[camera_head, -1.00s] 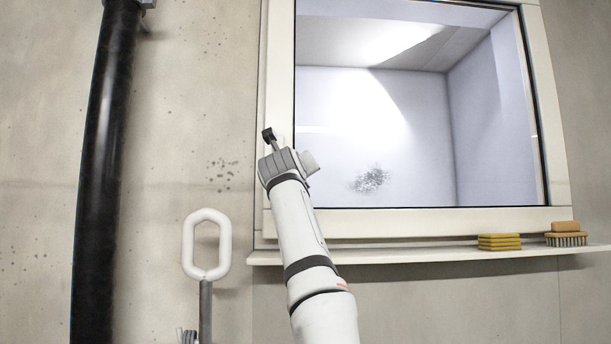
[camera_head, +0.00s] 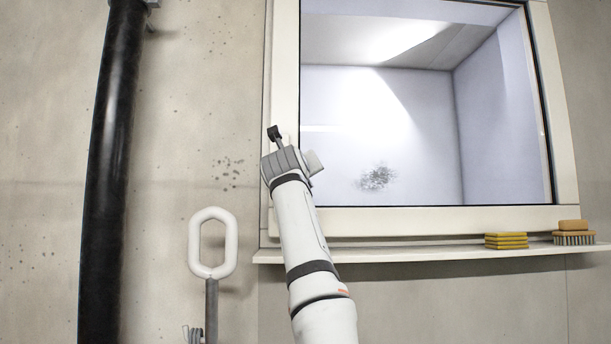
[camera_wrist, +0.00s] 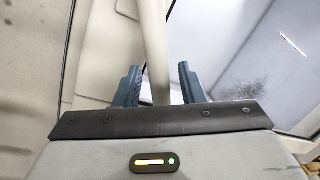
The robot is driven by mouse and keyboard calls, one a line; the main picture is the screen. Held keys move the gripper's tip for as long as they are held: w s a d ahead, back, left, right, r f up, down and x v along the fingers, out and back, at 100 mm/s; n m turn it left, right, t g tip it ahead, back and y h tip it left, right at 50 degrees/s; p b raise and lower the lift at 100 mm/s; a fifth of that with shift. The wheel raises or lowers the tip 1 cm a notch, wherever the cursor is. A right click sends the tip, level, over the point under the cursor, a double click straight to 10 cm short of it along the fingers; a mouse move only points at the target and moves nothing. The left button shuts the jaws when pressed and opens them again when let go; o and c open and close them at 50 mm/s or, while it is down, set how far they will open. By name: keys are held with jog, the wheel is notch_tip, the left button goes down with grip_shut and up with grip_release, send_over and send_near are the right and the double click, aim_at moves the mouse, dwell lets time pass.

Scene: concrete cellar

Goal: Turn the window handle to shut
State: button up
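The window (camera_head: 412,213) has a cream frame and a pane with a grey speckled smudge behind or on it. In the head view the handle is hidden or too small to make out.
A sill (camera_head: 400,252) runs below the window, bearing yellow sponges (camera_head: 506,241) and a brush (camera_head: 573,238) at right. A thick black pipe (camera_head: 107,180) stands at left. A white loop on a grey rod (camera_head: 231,243) rises left of my arm. The wall between is bare.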

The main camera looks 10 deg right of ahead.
jog(key=shift+s+a+f+b, duration=0.1)
jog(key=shift+s+f+b, duration=0.1)
jog(key=shift+b, duration=0.1)
jog(key=b+v, duration=0.4)
jog(key=v, duration=0.3)
jog(key=shift+r+b, duration=0.2)
jog(key=shift+b, duration=0.15)
jog(key=shift+s, duration=0.15)
jog(key=shift+c, duration=0.6)
